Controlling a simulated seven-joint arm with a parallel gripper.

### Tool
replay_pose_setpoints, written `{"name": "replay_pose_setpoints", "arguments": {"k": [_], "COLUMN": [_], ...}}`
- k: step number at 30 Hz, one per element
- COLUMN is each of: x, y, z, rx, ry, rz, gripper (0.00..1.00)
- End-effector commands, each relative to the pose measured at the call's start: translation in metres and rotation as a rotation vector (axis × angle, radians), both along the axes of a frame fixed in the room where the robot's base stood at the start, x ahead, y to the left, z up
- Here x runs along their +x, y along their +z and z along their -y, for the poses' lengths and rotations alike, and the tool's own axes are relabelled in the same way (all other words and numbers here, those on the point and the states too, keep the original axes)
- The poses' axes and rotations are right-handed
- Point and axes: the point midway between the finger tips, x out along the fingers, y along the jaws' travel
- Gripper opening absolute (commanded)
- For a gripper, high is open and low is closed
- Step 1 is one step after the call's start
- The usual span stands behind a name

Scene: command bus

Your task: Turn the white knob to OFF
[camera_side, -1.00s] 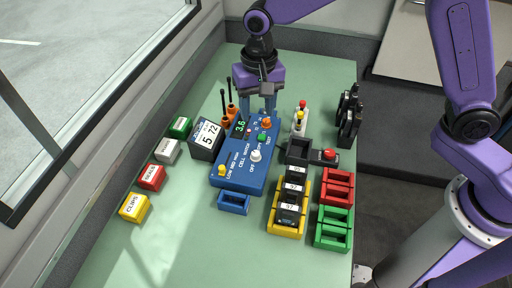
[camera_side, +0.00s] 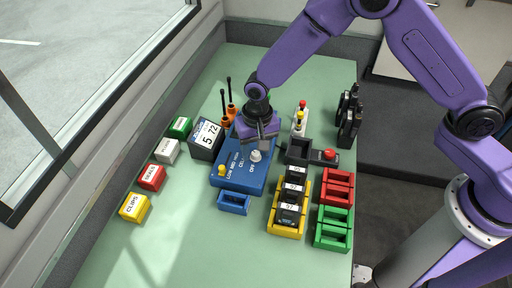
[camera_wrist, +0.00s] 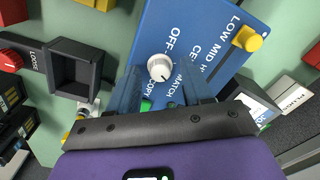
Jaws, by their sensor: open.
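The white knob (camera_side: 256,156) stands on the blue panel box (camera_side: 234,181), with the word OFF printed beside it. In the wrist view the knob (camera_wrist: 160,67) is just beyond the fingertips, and its small mark is hard to read. My gripper (camera_wrist: 159,90) is open, with one blue-grey finger on each side of the panel's middle. In the side view my gripper (camera_side: 258,140) is over the upper part of the panel, right behind the knob, and hides the display. I cannot tell whether the fingers touch the knob.
A yellow knob (camera_wrist: 248,39) is on the same panel. A black tray (camera_side: 299,150) and a red button (camera_side: 329,155) stand to the right. A yellow rack (camera_side: 277,222) with black units, red bins (camera_side: 337,187) and green bins (camera_side: 333,228) stand nearer.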

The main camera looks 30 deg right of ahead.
Motion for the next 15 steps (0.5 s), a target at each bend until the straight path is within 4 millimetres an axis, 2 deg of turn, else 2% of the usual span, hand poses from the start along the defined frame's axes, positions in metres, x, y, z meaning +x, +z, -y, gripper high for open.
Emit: {"name": "replay_pose_setpoints", "arguments": {"k": [6, 7, 11, 12, 15], "x": [0.0001, 0.0001, 0.0001, 0.0001, 0.0], "y": [-0.0002, -0.0002, -0.0001, -0.0001, -0.0001], "z": [0.0, 0.0, 0.0, 0.0001, 0.0001], "rx": [0.0, 0.0, 0.0, 0.0, 0.0], "ry": [0.0, 0.0, 0.0, 0.0, 0.0], "rz": [0.0, 0.0, 0.0, 0.0, 0.0], "gripper": [0.5, 0.46, 0.04, 0.0, 0.0]}}
